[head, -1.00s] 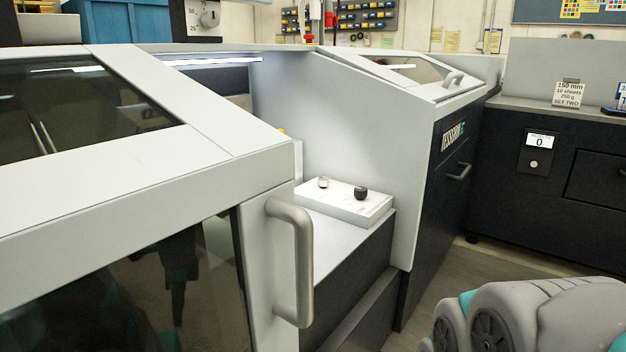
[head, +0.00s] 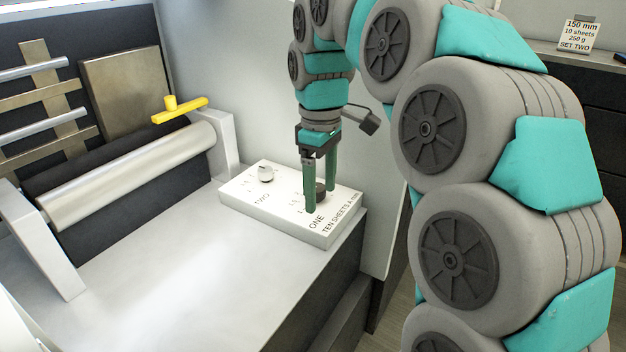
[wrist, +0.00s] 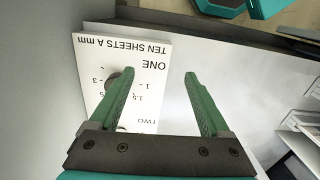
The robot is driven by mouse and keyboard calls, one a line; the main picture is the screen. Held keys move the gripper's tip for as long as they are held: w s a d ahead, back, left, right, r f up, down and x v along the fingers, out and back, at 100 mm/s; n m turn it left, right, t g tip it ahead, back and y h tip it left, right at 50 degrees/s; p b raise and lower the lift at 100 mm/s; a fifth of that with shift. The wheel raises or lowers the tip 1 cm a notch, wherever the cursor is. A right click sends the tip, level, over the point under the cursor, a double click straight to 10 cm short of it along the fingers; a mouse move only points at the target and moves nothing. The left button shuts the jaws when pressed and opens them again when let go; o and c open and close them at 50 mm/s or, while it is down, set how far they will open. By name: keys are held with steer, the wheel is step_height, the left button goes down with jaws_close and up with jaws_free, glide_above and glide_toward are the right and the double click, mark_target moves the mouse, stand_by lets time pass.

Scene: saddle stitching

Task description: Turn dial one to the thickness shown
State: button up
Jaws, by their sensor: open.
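Dial one, a dark round knob (head: 320,190), stands on a white panel (head: 285,228) marked "ONE" and "TEN SHEETS A mm". My gripper (head: 318,197) points down at it, open, with its green fingers hiding part of the knob. In the wrist view my gripper (wrist: 157,80) is open; the dark knob (wrist: 117,80) shows behind the left finger, off the middle of the gap. I cannot tell whether a finger touches it. The dial's pointer is not readable. A card (head: 580,34) reads "150 mm, 10 sheets, 250 g, SET TWO".
A grey wall (head: 240,90) rises behind the panel. The bench surface in front is clear.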

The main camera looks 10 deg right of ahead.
steer(key=w+r, duration=0.1)
steer(key=w, duration=0.1)
steer(key=w+r+n, duration=0.1)
steer(key=w, duration=0.2)
steer(key=w+r+n, duration=0.1)
steer(key=w, duration=0.2)
steer(key=shift+w+d, duration=0.1)
steer(key=shift+d, duration=0.3)
steer(key=shift+f+p, duration=0.45)
steer(key=shift+f, duration=3.45)
jaws_close()
